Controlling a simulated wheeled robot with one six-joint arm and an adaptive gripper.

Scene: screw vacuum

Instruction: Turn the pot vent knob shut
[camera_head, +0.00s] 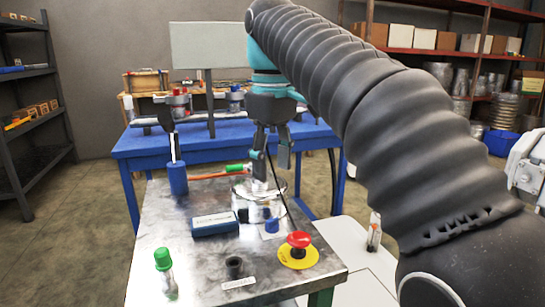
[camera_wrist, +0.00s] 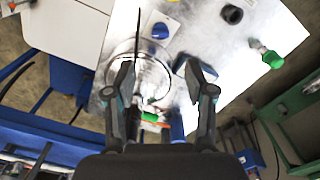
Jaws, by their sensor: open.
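A clear, round pot (camera_head: 246,207) stands on the metal-topped table, and its rim also shows in the wrist view (camera_wrist: 150,98). A small green and red fitting with an orange hose (camera_head: 238,168) is at its far side; the green part shows in the wrist view (camera_wrist: 149,117). A blue knob (camera_head: 271,226) sits by a white label at the pot's near side. I cannot tell which of these is the vent knob. My gripper (camera_head: 271,162) points down above the pot, open, with nothing between its fingers; the wrist view shows them spread (camera_wrist: 162,77).
A blue bench (camera_head: 140,145) is behind.

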